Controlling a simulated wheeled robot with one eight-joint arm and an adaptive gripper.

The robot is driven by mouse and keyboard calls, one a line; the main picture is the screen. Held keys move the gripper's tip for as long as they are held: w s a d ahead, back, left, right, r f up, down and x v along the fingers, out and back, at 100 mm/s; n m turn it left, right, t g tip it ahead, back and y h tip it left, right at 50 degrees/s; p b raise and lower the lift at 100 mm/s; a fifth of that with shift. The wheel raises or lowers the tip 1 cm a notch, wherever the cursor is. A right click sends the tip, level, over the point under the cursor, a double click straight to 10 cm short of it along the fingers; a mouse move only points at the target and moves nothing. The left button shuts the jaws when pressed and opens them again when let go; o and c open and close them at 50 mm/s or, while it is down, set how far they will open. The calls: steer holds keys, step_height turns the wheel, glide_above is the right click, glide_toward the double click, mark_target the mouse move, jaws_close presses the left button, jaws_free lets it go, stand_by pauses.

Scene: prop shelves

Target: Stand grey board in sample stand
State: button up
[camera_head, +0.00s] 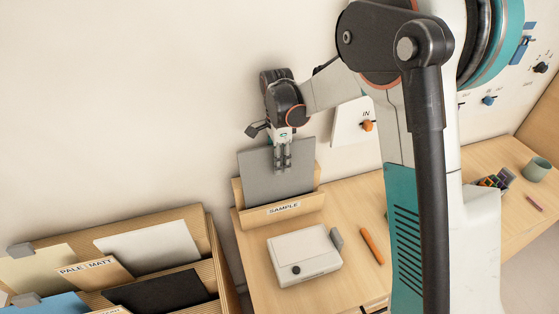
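The grey board (256,180) stands upright, leaning back slightly, in the wooden sample stand (254,217), behind its front lip with the label "SAMPLE". Its lower edge is hidden by the lip. My gripper (282,166) points down at the board's upper right part. Both fingers show in front of the board's face, side by side with a narrow gap. I cannot tell whether they are shut on a part of the board or only beside it.
A white box (304,256) and an orange marker (372,246) lie in front of the stand. At lower left, a wooden rack (207,238) holds white, black, cream and blue boards. A green cup (537,169) stands far right. The wall is close behind the stand.

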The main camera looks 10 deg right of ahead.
steer(key=r, duration=0.8)
steer(key=w+r, duration=0.1)
steer(key=r, duration=0.3)
steer(key=shift+a, duration=0.1)
steer(key=s+d+n+t+b, duration=0.4)
steer(key=s+d+n+b, duration=0.4)
steer(key=s, duration=0.6)
steer(key=s+d+f+n+t+b, duration=0.2)
steer(key=s+f+n+b, duration=0.1)
steer(key=s+f+n, duration=0.1)
steer(key=s+d+f+n+t+b, duration=0.2)
steer(key=s+f, duration=0.4)
steer(key=s, duration=0.3)
steer(key=shift+d+n+b, duration=0.45)
steer(key=shift+n+b, duration=0.1)
steer(key=shift+n, duration=0.35)
